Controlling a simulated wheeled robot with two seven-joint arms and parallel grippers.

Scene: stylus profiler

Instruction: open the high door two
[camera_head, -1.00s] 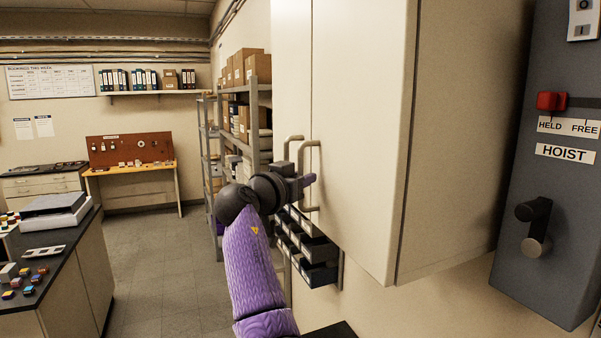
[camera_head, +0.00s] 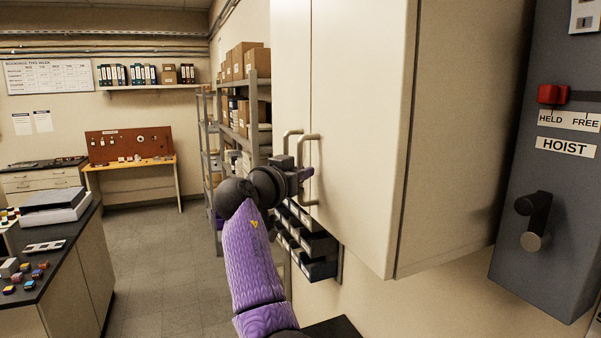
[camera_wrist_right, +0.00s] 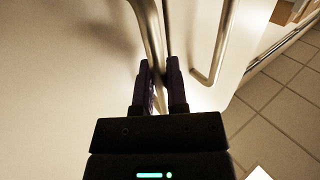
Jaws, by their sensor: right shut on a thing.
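A cream wall cabinet has two tall doors, a left one (camera_head: 290,65) and a right one (camera_head: 360,90), each with a bar handle. The left door's handle (camera_head: 286,143) and the right door's handle (camera_head: 317,150) stand side by side at the seam. My right gripper (camera_head: 304,174) is shut on the right door's handle, which passes between its fingers in the right wrist view (camera_wrist_right: 160,85). The left door's handle (camera_wrist_right: 213,50) is free there, to the right. Both doors look shut or nearly so. My left gripper is not in view.
A grey hoist panel (camera_head: 560,190) with a black lever and red switch is at the right. Small dark bins (camera_head: 315,243) hang below the cabinet. Shelving (camera_head: 258,105) stands beyond it. A dark-topped bench (camera_head: 75,245) is at the left, with open floor (camera_head: 165,270) between.

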